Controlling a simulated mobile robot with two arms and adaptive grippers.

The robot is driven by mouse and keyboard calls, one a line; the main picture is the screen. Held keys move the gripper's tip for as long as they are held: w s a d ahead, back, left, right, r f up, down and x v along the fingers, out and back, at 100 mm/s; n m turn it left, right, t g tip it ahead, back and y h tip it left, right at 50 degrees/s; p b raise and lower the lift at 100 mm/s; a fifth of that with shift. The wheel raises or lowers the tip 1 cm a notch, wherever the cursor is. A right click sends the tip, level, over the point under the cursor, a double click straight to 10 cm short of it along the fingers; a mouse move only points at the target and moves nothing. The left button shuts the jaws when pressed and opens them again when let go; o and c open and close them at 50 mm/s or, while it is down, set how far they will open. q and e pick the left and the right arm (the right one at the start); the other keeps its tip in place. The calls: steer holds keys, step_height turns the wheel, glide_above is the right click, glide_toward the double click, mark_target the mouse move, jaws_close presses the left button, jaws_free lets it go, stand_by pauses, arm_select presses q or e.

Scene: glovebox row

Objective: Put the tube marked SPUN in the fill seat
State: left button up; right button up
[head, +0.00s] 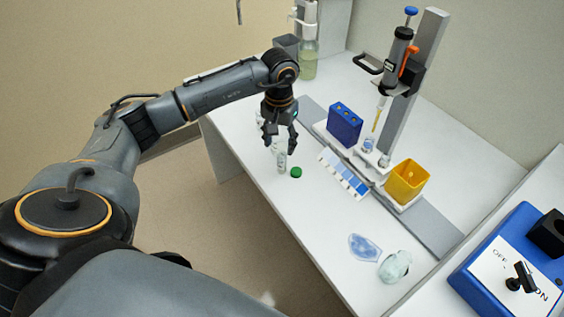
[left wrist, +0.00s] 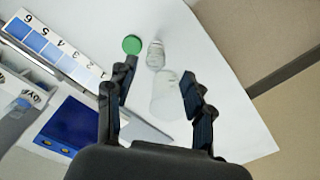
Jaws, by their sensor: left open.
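My left gripper (head: 279,142) is open above the white bench, pointing down. In the left wrist view its fingers (left wrist: 160,100) are spread with a translucent, pale vessel (left wrist: 168,98) between them in the picture; I cannot tell if they touch it. A smaller clear vial (left wrist: 155,55) stands just beyond it, and shows below the gripper in the head view (head: 282,163). A green cap (head: 296,172) lies beside it. No SPUN mark is readable on either. A small seat (head: 369,147) under the pipette tip holds something bluish; its label is not readable. My right gripper is out of view.
A blue rack (head: 345,124), the pipette stand (head: 420,75) and a yellow bin (head: 407,182) line the grey strip. A numbered blue-shade card (head: 343,174) lies before them. Crumpled clear and blue pieces (head: 365,248) lie nearer. A switch box (head: 510,270) is at right.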

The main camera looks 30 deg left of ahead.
mark_target(282, 159)
arm_select(q)
steer(key=f, duration=0.2)
steer(key=f+p, duration=0.1)
steer(key=f, duration=0.4)
steer(key=shift+w+d+p, duration=0.2)
steer(key=shift+d+p, duration=0.1)
jaws_close()
